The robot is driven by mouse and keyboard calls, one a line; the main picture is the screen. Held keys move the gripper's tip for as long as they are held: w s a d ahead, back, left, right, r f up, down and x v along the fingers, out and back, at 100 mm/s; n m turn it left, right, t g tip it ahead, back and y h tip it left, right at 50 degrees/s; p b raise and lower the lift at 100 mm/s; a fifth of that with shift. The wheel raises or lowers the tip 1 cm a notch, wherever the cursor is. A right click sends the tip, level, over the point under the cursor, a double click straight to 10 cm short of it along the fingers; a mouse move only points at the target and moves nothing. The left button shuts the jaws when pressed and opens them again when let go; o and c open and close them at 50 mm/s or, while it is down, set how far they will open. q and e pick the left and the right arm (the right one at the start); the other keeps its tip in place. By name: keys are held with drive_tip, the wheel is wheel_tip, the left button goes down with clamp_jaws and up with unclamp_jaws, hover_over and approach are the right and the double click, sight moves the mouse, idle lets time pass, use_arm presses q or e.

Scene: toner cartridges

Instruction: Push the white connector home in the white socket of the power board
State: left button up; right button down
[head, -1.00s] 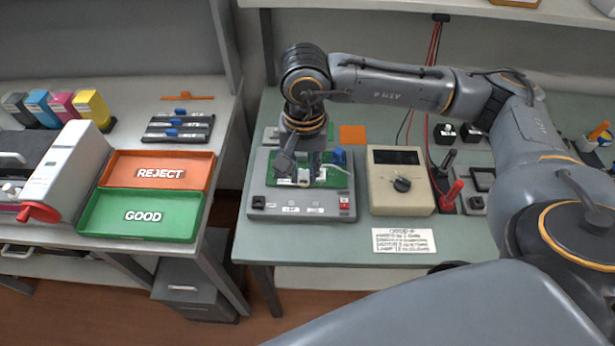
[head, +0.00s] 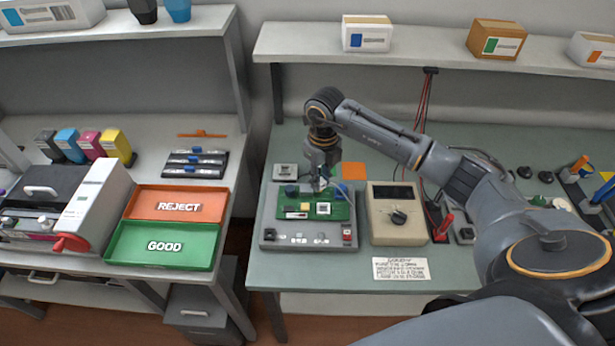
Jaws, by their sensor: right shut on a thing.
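The green power board (head: 313,212) lies on a grey test fixture (head: 268,237) on the right-hand bench. Small parts show on it, among them a white square one near its middle; which part is the white socket I cannot tell at this size. My right gripper (head: 320,184) points down at the back edge of the board, just behind the white square part. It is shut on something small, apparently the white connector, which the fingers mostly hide. Whether the connector touches the socket cannot be seen. My left gripper is out of view.
A beige meter (head: 398,228) stands right of the fixture, with red and black leads behind it. An orange square (head: 353,171) lies behind the board. A printed card (head: 401,268) lies in front. Red and green trays (head: 165,243) sit on the left bench.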

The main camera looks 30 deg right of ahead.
drive_tip(key=shift+d+f+m, duration=0.3)
drive_tip(key=shift+d+m, duration=0.3)
drive_tip(key=shift+m, duration=0.5)
drive_tip(key=shift+d+f+b, duration=0.1)
drive_tip(key=shift+f+b, duration=1.75)
drive_tip(key=shift+f, duration=1.4)
drive_tip(key=shift+f+b, duration=0.25)
drive_tip(key=shift+b, duration=0.1)
drive_tip(key=shift+f+b, duration=0.4)
drive_tip(key=shift+f, duration=0.1)
drive_tip(key=shift+s+f+b, duration=0.1)
drive_tip(key=shift+f+b, duration=0.7)
drive_tip(key=shift+f, duration=0.1)
